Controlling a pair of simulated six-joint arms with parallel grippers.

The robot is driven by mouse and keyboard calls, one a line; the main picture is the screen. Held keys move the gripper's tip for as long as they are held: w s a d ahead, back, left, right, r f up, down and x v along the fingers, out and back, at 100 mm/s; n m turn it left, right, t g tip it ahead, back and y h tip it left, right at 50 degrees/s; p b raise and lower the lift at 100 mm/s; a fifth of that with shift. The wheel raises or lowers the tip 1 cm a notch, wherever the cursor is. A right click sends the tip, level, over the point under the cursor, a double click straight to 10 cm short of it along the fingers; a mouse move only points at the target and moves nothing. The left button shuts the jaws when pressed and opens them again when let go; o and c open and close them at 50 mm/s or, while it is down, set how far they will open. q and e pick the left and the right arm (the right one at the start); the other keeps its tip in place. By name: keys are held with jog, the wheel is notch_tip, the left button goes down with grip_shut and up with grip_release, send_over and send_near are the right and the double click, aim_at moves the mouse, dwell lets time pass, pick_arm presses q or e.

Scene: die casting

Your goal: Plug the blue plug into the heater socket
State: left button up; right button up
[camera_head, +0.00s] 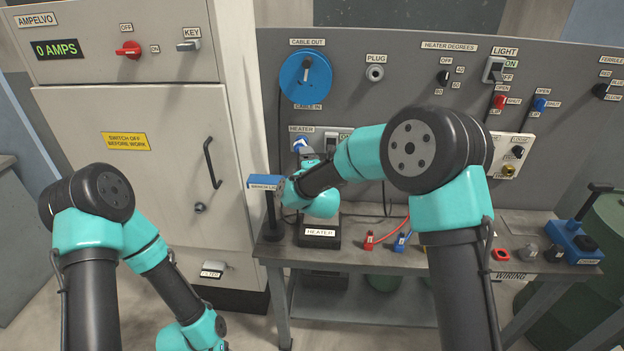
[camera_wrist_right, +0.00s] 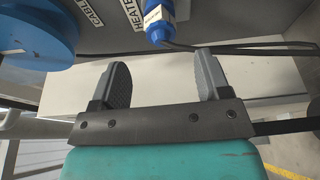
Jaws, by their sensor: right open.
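The blue plug (camera_head: 299,145) is at the heater socket place on the grey panel, just under the HEATER label (camera_head: 302,129). It also shows in the right wrist view (camera_wrist_right: 160,22), with a dark cable trailing to the right; its upper end is cut off by the frame edge. I cannot tell how deep it sits, and the socket face is hidden. My right gripper (camera_wrist_right: 165,85) is open and empty, with the plug beyond its fingertips and apart from them. In the head view the right gripper (camera_head: 307,157) is small, just below the plug. My left gripper is outside the frame.
A blue cable reel (camera_head: 306,77) hangs above the heater socket. The heater box (camera_head: 320,235) stands on the bench below, beside a blue bench item (camera_head: 264,182). Red and blue leads lie on the bench. A grey cabinet (camera_head: 130,190) stands on the left.

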jog(key=s+d, duration=0.1)
jog(key=s, duration=0.7)
jog(key=shift+s, duration=0.25)
jog(key=shift+d, duration=0.15)
dwell(0.5)
